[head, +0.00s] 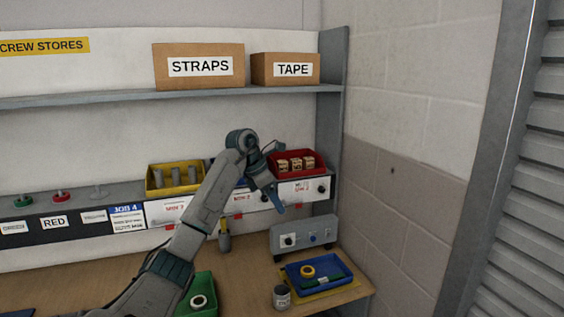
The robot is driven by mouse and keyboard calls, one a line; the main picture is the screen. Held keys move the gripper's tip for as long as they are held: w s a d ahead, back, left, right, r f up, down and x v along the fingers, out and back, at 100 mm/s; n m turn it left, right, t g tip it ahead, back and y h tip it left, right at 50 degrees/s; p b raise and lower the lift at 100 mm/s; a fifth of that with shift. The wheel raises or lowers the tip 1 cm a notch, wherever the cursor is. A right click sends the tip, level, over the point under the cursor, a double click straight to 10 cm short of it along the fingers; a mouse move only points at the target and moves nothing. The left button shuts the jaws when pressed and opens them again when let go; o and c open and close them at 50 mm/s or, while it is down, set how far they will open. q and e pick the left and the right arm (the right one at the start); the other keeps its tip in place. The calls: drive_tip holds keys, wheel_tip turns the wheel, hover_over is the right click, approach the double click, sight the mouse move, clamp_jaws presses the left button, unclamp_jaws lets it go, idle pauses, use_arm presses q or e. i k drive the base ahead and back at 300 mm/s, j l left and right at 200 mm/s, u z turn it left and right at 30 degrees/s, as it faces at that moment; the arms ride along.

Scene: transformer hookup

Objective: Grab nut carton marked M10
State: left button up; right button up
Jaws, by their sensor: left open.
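A red bin (318,172) stands on the ledge at the right end, holding several small tan cartons (295,163) with dark marks too small to read. I cannot tell which carton is marked M10. My left gripper (276,188) is open and empty, just left of and in front of the red bin, apart from the cartons as far as I can see. My left arm rises from the lower left and hides part of the ledge and a blue bin behind the wrist. My right gripper is not in view.
A yellow bin (158,192) with grey cylinders stands left of my arm. A shelf (120,98) above carries the STRAPS box (199,80) and TAPE box (285,82). A grey switch box (303,238), blue tray (345,277) and can (282,297) are below. A wall closes the right side.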

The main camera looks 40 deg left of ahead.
sight(282, 164)
drive_tip(key=i+j, duration=0.4)
drive_tip(key=j, duration=0.15)
drive_tip(key=i+j, duration=0.4)
drive_tip(key=j, duration=0.2)
drive_tip(key=i+j, duration=0.4)
drive_tip(key=j, duration=0.15)
